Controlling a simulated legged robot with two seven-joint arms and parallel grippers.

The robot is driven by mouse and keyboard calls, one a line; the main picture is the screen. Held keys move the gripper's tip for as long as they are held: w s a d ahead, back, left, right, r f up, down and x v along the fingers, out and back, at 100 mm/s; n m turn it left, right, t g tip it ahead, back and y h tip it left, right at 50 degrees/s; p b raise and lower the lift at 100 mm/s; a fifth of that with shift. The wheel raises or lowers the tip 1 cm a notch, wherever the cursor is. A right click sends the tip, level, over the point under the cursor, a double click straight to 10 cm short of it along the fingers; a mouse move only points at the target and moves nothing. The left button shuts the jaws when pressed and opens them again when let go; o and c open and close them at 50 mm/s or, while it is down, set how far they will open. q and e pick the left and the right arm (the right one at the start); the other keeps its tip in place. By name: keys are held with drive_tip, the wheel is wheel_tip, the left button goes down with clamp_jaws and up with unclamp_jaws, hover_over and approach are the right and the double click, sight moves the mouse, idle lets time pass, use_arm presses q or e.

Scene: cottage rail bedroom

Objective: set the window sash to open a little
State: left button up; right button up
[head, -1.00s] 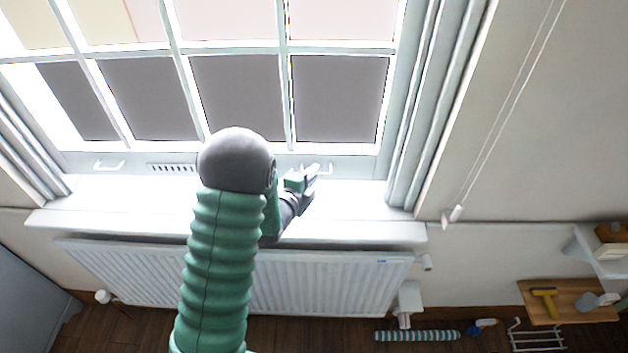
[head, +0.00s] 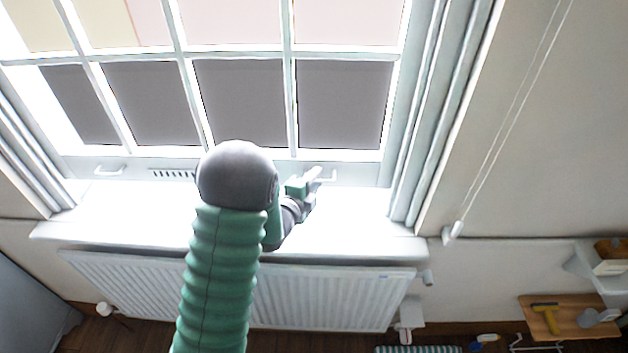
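The window sash (head: 355,170) is a white-framed, multi-pane sash. Its bottom rail is low, close above the bright sill (head: 365,218); glare hides whether there is a gap. A pale lift handle (head: 108,170) is on the rail's left, and another lift handle (head: 328,175) is on its right. My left gripper (head: 314,180) is at the right handle, its fingertips overlapping it in the picture. I cannot tell whether the fingers are closed around it. My green-sleeved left arm covers the middle of the rail. My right gripper is not in view.
A white radiator (head: 330,300) hangs under the sill. A blind cord (head: 515,105) hangs right of the window. A wooden board (head: 578,315) with a yellow-handled tool (head: 546,316) and a shelf (head: 590,266) are at lower right. A slotted vent (head: 173,174) is on the rail.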

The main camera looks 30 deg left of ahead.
use_arm(q)
drive_tip(key=p+v, duration=1.4)
drive_tip(key=v, duration=0.2)
drive_tip(key=shift+s+p, duration=0.4)
drive_tip(key=shift+d, duration=0.1)
